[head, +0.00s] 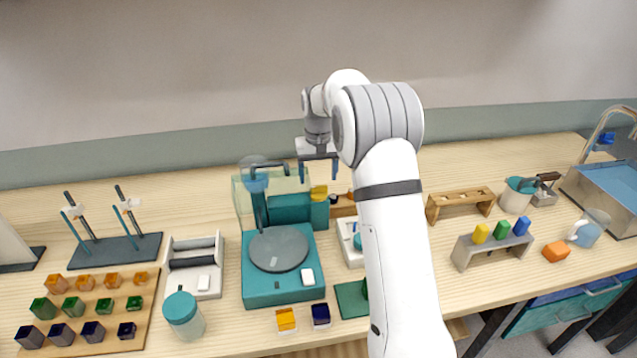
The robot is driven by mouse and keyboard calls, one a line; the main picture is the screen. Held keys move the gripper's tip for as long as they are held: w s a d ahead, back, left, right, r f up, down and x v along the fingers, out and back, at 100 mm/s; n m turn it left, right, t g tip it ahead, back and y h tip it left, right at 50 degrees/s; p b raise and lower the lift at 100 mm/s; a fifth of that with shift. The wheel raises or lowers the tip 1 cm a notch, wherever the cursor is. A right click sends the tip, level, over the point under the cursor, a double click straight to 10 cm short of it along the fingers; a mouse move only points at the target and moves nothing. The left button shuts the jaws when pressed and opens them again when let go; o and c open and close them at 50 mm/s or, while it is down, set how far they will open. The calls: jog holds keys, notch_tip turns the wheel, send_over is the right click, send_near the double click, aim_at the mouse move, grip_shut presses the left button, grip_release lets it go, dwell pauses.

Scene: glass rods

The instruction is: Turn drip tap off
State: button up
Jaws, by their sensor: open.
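My gripper (318,175) is open and empty, pointing down above the back of the teal bench machine (262,294). A small yellow part (319,192), possibly the drip tap's handle, shows just below and between the fingertips; I cannot tell whether they touch it. It sits at the top of a teal block (290,209) behind the round grey plate (278,250). A clear vessel (243,200) stands to the left of it. At the far right a sink faucet (592,140) has a blue handle (606,138). Whether either tap is on is too small to tell.
My arm hides part of the bench's middle. Left are a rod stand (115,252), a white tray scale (195,282), a lidded jar (184,316) and a board of coloured cubes (95,312). Right are wooden racks (460,203), a beaker (590,228) and a sink (610,185).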

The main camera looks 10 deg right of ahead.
aim_at(318, 186)
notch_tip(318, 186, up, 4)
jog(key=shift+r, duration=0.2)
